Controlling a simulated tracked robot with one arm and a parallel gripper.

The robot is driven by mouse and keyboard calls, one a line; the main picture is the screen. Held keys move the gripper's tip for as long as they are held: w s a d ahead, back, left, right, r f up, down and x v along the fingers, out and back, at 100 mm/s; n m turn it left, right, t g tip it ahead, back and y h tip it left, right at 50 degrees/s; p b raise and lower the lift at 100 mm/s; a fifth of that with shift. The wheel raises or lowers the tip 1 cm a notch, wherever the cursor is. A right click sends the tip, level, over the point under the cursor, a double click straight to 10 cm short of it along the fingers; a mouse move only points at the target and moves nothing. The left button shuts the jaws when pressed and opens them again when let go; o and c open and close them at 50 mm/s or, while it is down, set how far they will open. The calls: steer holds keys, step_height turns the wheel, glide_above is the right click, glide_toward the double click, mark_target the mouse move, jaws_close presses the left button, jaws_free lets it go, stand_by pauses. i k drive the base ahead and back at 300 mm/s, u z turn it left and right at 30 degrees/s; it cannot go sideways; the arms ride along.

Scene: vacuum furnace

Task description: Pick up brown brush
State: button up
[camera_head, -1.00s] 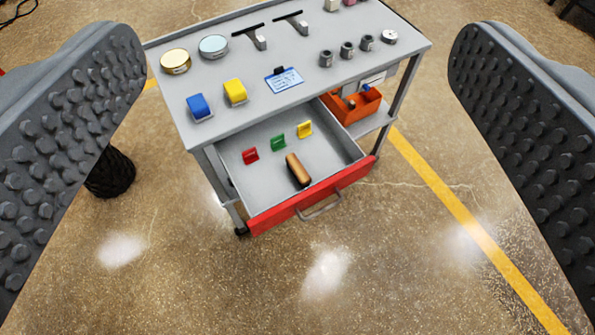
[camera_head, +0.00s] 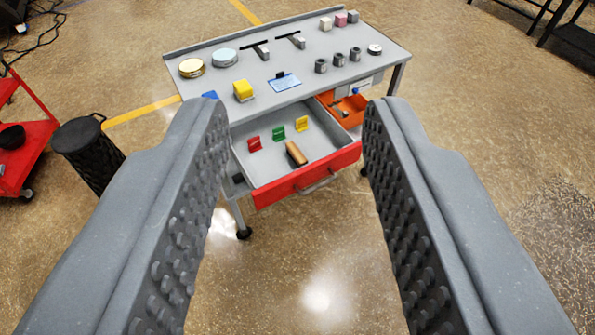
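The brown brush (camera_head: 296,153) lies in the open drawer (camera_head: 268,174) of a grey cart, near the drawer's red front. It has a brown top and a dark lower part. My gripper (camera_head: 291,118) is open and empty. Its two studded grey fingers stand wide apart on either side of the drawer in the picture. The brush shows between them, farther off, and neither finger touches it.
Red (camera_head: 254,144), green (camera_head: 279,133) and yellow (camera_head: 302,124) clips stand behind the brush in the drawer. The cart top (camera_head: 228,88) carries tins, tools and small blocks. An orange bin (camera_head: 345,109) sits right of the drawer. A black bin (camera_head: 88,150) stands at left.

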mark_target(295, 154)
steer(key=u, duration=0.35)
steer(key=i, duration=1.3)
